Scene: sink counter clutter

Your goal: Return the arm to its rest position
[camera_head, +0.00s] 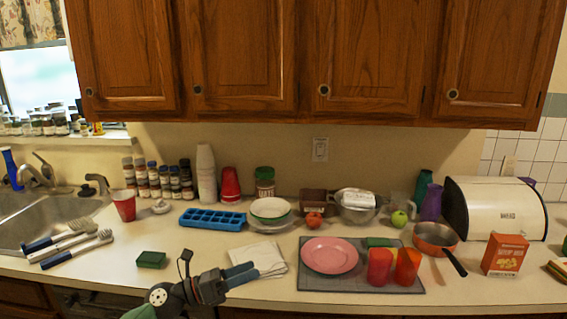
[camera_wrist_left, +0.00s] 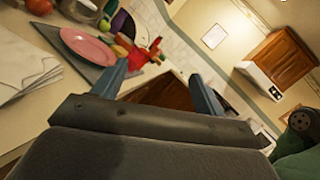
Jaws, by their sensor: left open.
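My left gripper (camera_head: 242,274) is open and empty in the head view, low at the front edge of the counter, its blue fingers pointing right. It lies just in front of the folded white cloth (camera_head: 258,257). In the left wrist view its two blue fingers (camera_wrist_left: 158,88) stand wide apart with nothing between them. My right gripper is not in view.
A grey mat (camera_head: 425,284) with a pink plate (camera_head: 330,255) and red cups (camera_head: 380,267) lies right of my gripper. A green sponge (camera_head: 151,259) is to its left. An orange pan (camera_head: 435,238) and a box (camera_head: 505,255) stand further right.

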